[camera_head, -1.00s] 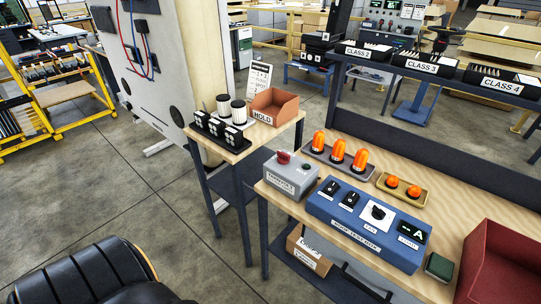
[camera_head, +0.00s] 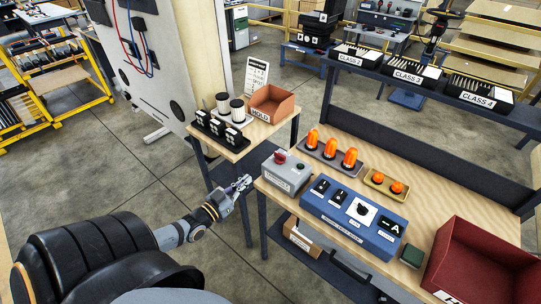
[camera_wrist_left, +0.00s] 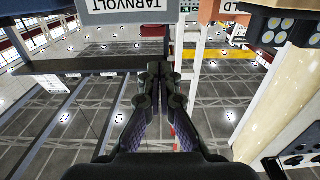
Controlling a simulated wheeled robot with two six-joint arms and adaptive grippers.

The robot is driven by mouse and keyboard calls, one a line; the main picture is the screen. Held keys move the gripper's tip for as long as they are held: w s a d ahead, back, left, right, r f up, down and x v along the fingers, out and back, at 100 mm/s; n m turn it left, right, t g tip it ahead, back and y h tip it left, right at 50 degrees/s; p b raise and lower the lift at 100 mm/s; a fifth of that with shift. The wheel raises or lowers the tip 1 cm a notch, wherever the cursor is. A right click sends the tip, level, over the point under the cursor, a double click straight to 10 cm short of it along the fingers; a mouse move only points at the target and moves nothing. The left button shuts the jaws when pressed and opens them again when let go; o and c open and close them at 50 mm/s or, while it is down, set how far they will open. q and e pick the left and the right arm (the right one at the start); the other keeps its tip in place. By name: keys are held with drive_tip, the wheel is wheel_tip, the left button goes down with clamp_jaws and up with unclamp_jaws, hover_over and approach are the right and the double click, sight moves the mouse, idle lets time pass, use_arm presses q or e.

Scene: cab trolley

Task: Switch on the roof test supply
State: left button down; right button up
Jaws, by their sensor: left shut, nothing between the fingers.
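A grey supply box (camera_head: 287,172) with a red knob (camera_head: 280,157) and a small dark green button or lamp (camera_head: 300,166) on top stands at the left end of the wooden bench. Its front label, reading TARNVOLT, shows at the top of the left wrist view (camera_wrist_left: 130,8). A blue roof test box (camera_head: 352,218) with black switches, a white dial and a small display stands to its right. My left gripper (camera_head: 246,181) is shut and empty, left of the grey box and apart from it. Its fingers (camera_wrist_left: 163,68) show close together in the left wrist view. My right gripper is out of view.
Orange beacons stand on a grey tray (camera_head: 331,160) behind the boxes, and two more sit on a yellow tray (camera_head: 386,184). A red bin (camera_head: 478,262) is at the right. A small side table (camera_head: 238,148) with a HOLD bin (camera_head: 272,105) stands behind my left gripper.

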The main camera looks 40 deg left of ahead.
use_arm(q)
drive_tip(key=shift+w+f, duration=0.1)
drive_tip(key=b, duration=0.6)
approach(276, 155)
drive_tip(key=w, duration=0.5)
drive_tip(key=shift+w+d+f, duration=0.2)
drive_tip(key=shift+w+d, duration=0.05)
drive_tip(key=shift+w, duration=0.1)
drive_tip(key=shift+w+r, duration=0.2)
drive_tip(key=shift+w, duration=0.4)
drive_tip(key=shift+d, duration=0.1)
